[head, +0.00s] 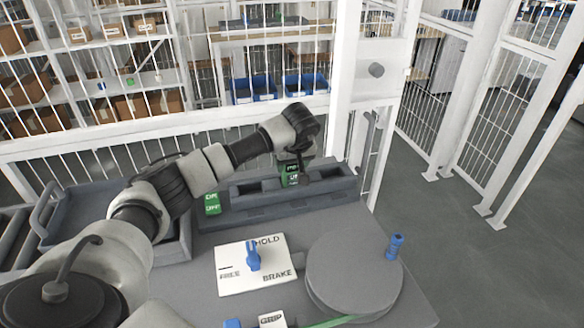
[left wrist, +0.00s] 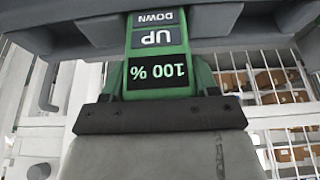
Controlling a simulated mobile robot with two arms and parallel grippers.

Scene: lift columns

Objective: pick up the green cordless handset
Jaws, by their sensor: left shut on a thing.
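A green handset with a dark display reading 100 % and grey UP and DOWN keys (left wrist: 157,62) fills the middle of the left wrist view, where it appears upside down. In the head view this handset (head: 292,180) is at the dark grey slotted holder (head: 250,190). My left gripper (head: 296,166) is shut on it, reaching in from the left. In the left wrist view its far end lies against the grey holder (left wrist: 215,25); I cannot tell whether it is still seated. My right gripper is not in view.
A white HOLD/FREE/BRAKE plate (head: 232,283) with a blue lever, a round grey disc (head: 352,272) and a blue knob (head: 395,246) are nearer. A white barred fence (head: 150,140) stands behind.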

